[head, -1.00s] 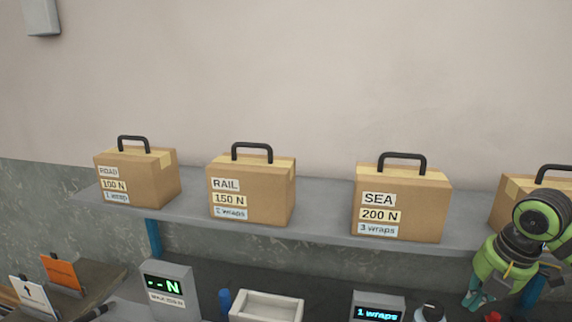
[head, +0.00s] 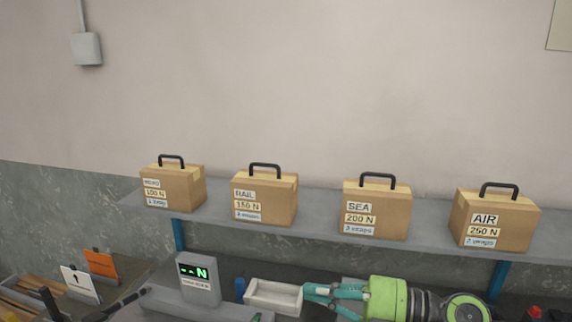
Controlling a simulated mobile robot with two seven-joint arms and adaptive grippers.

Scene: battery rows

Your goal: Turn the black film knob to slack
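The black film knob cannot be made out; my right arm crosses the bench's right part. My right gripper (head: 318,298) reaches in from the right, low in the head view, with its teal fingers pointing left. The fingers look apart, with nothing seen between them. Their tips are by the right end of the white tray (head: 273,297); whether they touch it I cannot tell. A small teal-green piece at the bottom edge may be part of my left gripper; too little shows to tell its state.
Boxes labelled ROAD (head: 172,188), RAIL (head: 264,200), SEA (head: 377,213) and AIR (head: 494,222) stand on the grey shelf (head: 325,228). A display (head: 199,280) and a blue cylinder (head: 240,288) stand left of the tray. A red button (head: 535,312) is at the far right.

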